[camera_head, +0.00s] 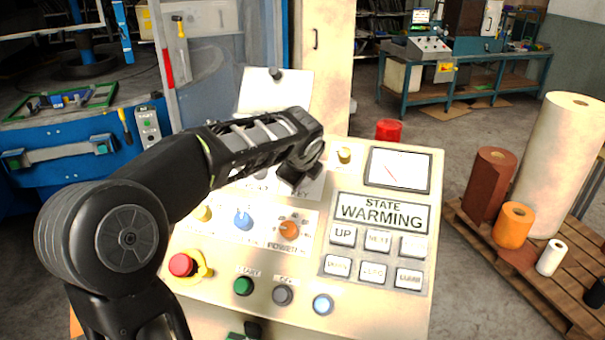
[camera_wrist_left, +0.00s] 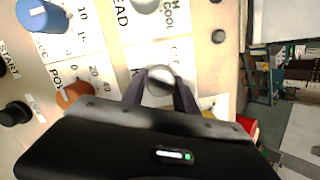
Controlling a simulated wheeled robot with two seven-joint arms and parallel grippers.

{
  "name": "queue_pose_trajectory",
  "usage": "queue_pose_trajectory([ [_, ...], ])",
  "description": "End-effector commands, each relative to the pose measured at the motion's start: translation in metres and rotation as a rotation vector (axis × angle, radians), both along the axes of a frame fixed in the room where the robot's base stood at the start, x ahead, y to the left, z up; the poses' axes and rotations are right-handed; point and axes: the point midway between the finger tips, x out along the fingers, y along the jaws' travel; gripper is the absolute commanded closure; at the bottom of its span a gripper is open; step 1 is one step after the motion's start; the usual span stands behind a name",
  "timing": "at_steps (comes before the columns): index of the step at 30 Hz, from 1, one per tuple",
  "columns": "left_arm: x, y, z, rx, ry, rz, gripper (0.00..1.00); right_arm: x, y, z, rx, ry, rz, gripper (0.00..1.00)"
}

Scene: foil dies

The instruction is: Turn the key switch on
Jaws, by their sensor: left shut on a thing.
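The control panel (camera_head: 350,290) is a sloped cream box with a display reading "STATE WARMING". The key switch, a round silvery part (camera_wrist_left: 160,74) in the left wrist view, sits on a white label plate. My left gripper (camera_head: 301,182) reaches across the panel's upper middle and covers the switch in the head view, by the letters "KEY". In the left wrist view its two fingers (camera_wrist_left: 160,86) stand on either side of the switch and grip it. The key's turn position cannot be told. My right gripper is in neither view.
An orange power knob (camera_head: 289,230), a blue knob (camera_head: 243,220) and a red emergency button (camera_head: 181,264) lie close to my arm. Foil rolls (camera_head: 514,223) stand at right.

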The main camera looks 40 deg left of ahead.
Motion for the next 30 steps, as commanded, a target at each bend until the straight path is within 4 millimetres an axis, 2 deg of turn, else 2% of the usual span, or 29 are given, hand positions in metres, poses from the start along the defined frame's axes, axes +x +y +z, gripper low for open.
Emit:
queue_pose_trajectory([
  [9,-0.0004,-0.0003,0.0005,0.065,0.024,-0.100,1.00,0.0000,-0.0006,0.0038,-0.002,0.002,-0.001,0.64],
  [23,-0.0004,-0.0002,-0.0001,0.074,0.027,-0.113,1.00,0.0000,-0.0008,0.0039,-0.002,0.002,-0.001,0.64],
  [24,-0.0004,-0.0002,-0.0001,0.074,0.027,-0.113,0.62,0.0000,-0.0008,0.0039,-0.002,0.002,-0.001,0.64],
  [30,-0.0005,-0.0002,-0.0003,0.073,0.027,-0.111,0.45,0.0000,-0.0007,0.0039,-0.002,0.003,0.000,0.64],
])
